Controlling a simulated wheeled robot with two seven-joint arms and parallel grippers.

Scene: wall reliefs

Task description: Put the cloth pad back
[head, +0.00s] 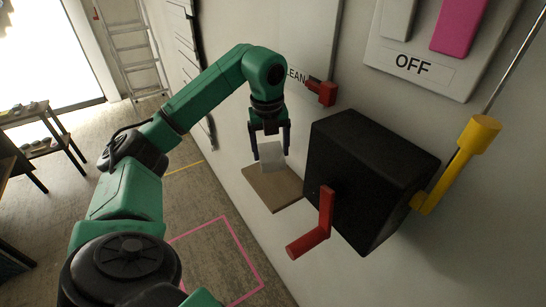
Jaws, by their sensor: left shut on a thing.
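A pale grey-white cloth pad (271,157) is between the fingers of my left gripper (270,150), which is shut on it. The pad hangs upright just above a small wooden shelf (274,190) on the wall. I cannot tell whether the pad's lower edge touches the shelf. My left arm comes in from the lower left and reaches across to the wall, with the gripper pointing down. My right gripper is not in view.
A black box (365,178) with a red crank (319,228) stands out from the wall right of the shelf. A yellow handle (459,160) is farther right. A red-handled thing (326,93) sits by a white board. A pink square (232,228) marks the floor.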

